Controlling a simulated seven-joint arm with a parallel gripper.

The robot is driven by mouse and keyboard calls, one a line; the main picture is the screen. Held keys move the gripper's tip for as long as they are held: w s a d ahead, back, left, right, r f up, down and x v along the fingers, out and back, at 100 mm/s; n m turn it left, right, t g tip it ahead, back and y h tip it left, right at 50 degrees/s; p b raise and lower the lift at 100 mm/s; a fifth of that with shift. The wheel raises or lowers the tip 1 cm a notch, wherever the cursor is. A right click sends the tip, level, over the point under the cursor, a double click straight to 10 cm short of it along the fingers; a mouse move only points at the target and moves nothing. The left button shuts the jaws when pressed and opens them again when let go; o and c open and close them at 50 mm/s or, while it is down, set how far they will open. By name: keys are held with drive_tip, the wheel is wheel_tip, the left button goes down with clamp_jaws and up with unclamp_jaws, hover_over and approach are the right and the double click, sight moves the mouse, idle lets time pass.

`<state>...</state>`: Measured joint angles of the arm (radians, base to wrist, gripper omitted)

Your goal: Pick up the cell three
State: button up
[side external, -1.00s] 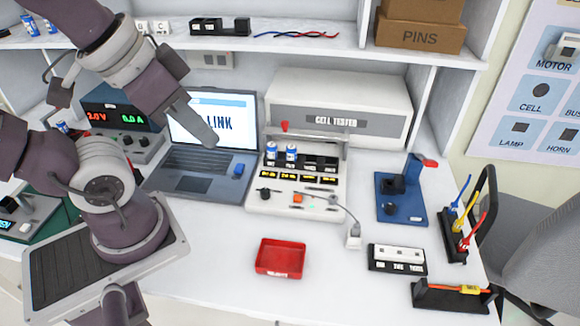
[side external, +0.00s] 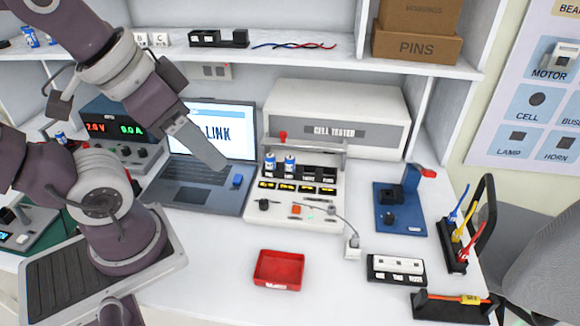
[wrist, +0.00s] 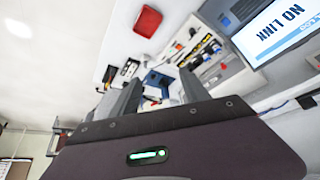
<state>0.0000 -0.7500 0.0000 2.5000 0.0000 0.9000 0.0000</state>
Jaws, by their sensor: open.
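Two blue-and-white cells stand upright in the left two slots of the cell tester (side external: 318,216): the left cell (side external: 269,163) and the one to its right (side external: 290,164). The two slots to their right look empty. Another blue cell (side external: 60,138) shows by the power supply at the left, partly hidden by my arm. More blue cells (side external: 30,38) stand on the upper shelf at left. I cannot read which is cell three. My gripper (side external: 218,160) hangs in front of the laptop, left of the tester. In the wrist view its fingers (wrist: 155,88) are apart with nothing clearly held.
The open laptop (side external: 200,201) stands left of the tester. A red tray (side external: 279,282) lies in front on clear white bench. A grey cable ends near the tester's right front. A blue fixture (side external: 401,220) and a cable rack (side external: 455,258) stand to the right.

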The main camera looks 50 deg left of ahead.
drive_tip(key=w+a+f+m+g+y, duration=0.2)
drive_tip(key=w+a+f+m, duration=0.1)
drive_tip(key=w, duration=0.6)
drive_tip(key=w+a+f+m+g+y, duration=0.1)
drive_tip(key=w+a+f+m+g, duration=0.15)
drive_tip(key=w, duration=0.55)
drive_tip(key=m+g+y, duration=0.2)
drive_tip(key=m+y, duration=0.3)
drive_tip(key=m, duration=0.2)
approach(293, 162)
drive_tip(key=s+d+r, duration=0.2)
drive_tip(key=s+r, duration=0.3)
drive_tip(key=w+f+m+y, duration=0.1)
drive_tip(key=f, duration=0.2)
drive_tip(key=w+a+f+m+y, duration=0.1)
drive_tip(key=f+m, duration=0.1)
drive_tip(key=f, duration=0.1)
drive_tip(key=w+a+f+m+t+y, duration=0.1)
drive_tip(key=w+f+m+y, duration=0.1)
drive_tip(key=f, duration=0.2)
drive_tip(key=shift+w+m, duration=0.1)
drive_tip(key=shift+m, duration=0.15)
drive_tip(key=shift+x, duration=1.1)
drive_tip(key=x, duration=0.5)
drive_tip(key=shift+a+r, duration=0.25)
drive_tip(key=shift+r, duration=0.15)
clamp_jaws()
